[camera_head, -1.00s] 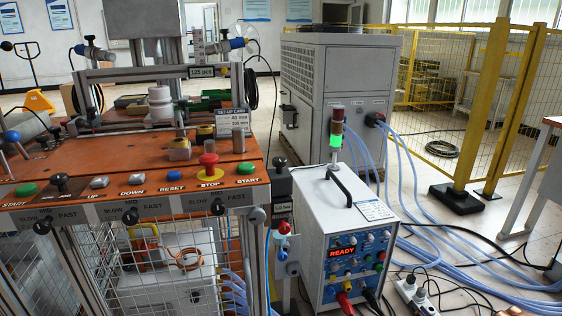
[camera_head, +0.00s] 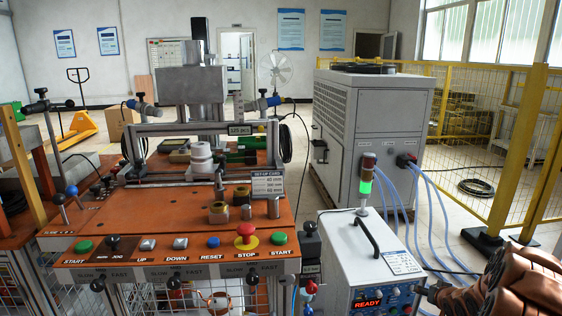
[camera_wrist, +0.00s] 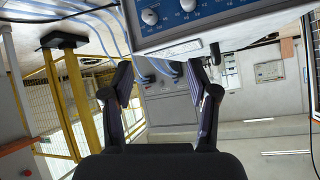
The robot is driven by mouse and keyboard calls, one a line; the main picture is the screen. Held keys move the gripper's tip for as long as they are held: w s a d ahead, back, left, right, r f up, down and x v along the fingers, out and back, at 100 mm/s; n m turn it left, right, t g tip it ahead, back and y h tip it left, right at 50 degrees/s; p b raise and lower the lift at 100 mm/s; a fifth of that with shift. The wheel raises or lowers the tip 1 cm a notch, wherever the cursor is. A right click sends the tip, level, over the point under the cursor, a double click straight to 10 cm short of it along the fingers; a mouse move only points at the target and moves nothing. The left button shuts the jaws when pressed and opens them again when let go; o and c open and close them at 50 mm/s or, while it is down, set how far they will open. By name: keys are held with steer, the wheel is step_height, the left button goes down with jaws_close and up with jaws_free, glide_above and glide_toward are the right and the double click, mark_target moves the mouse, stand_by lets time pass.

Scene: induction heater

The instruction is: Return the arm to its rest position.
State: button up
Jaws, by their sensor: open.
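My gripper (camera_wrist: 160,76) is open and empty in the wrist view, its two dark fingers apart with nothing between them. The blue knob panel of the white power unit (camera_wrist: 205,14) shows just above the fingertips, upside down. In the head view my brown arm (camera_head: 525,285) enters at the lower right corner, beside the power unit (camera_head: 371,268) with its lit READY display. The fingers are not clear there. Whether they touch the power unit cannot be told.
The orange press table (camera_head: 130,222) with its button row stands at left. A grey chiller (camera_head: 370,125) is behind the power unit, with blue hoses (camera_head: 433,215) running down its right side. Yellow fencing (camera_head: 515,150) stands at right. Open floor shows at the back.

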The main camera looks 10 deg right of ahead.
steer(key=s+a+r+n+g+p, duration=0.1)
steer(key=s+a+r+g+p, duration=0.35)
steer(key=a+r, duration=0.7)
steer(key=s+a+r+n+g+p, duration=0.15)
steer(key=s+a+r+p, duration=0.55)
steer(key=r, duration=0.8)
steer(key=s+a+r+n+g+p, duration=0.1)
steer(key=s+a+r, duration=0.4)
steer(key=s, duration=0.5)
steer(key=s+a+r+g+y+p, duration=0.1)
steer(key=s+a+r+g+p, duration=0.2)
steer(key=s+a, duration=0.6)
steer(key=s+a+r+n+g+y+p, duration=0.1)
steer(key=s+a+r+g+p, duration=0.1)
steer(key=s+a+r+p, duration=0.4)
steer(key=s+a+r, duration=0.1)
steer(key=s+r, duration=0.2)
steer(key=s, duration=0.3)
steer(key=shift+s+a+n, duration=0.25)
steer(key=shift+s+n, duration=0.1)
